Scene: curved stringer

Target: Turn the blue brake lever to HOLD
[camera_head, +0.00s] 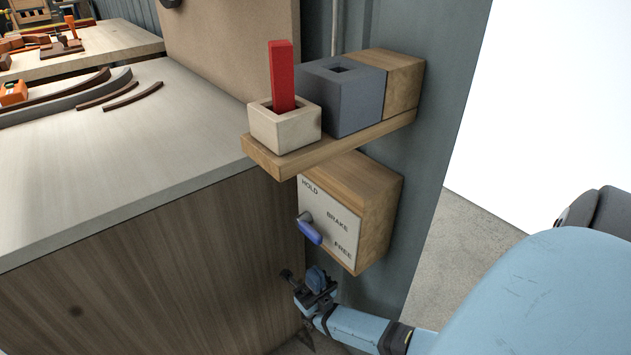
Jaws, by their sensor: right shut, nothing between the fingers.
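The blue brake lever (310,232) sits on the pale front plate of a wooden box (373,209) mounted below a small shelf. The plate reads HOLD at the top, BRAKE at the middle right and FREE at the lower right. The lever slants from its pivot down to the right, toward the FREE side. My right gripper (302,282) is just below the box, a little under the lever and apart from it. It is shut and empty. My left gripper is out of view.
Above the box, the wooden shelf (262,157) holds a pale open box (288,134) with a red bar (282,76) upright in it, and a grey block (341,98) with a square hole. A workbench (150,150) with curved strips stands left. Floor shows at the right.

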